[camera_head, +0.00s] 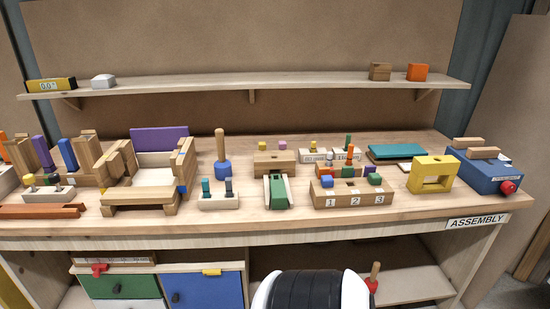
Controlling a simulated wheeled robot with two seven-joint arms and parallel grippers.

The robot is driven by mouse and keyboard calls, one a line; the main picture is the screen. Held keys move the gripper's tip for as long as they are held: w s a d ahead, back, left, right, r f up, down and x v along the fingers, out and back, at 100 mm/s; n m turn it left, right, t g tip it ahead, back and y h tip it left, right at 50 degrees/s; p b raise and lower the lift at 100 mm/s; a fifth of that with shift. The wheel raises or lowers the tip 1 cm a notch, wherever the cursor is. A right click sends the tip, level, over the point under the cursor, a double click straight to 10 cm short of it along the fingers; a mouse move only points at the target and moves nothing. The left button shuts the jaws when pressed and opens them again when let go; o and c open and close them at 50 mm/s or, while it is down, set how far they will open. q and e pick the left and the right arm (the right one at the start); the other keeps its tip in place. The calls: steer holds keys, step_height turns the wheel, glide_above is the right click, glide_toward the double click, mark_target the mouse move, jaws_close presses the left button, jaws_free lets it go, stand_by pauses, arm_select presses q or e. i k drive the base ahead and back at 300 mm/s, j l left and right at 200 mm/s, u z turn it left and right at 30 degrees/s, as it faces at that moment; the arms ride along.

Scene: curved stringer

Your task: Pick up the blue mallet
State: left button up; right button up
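The blue mallet (222,169) stands on the workbench (270,222), left of the middle. Its blue head is down on the bench and its wooden handle points up. Neither of my grippers is in view, and nothing is holding the mallet.
A wooden frame with a purple panel (160,139) is left of the mallet. A block with teal and dark pegs (218,203) stands in front of it. A wooden box (275,163) and a green-and-wood piece (277,192) are to its right. A shelf (200,87) runs above the bench.

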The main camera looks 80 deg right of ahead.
mark_target(222, 167)
steer(key=z, duration=2.05)
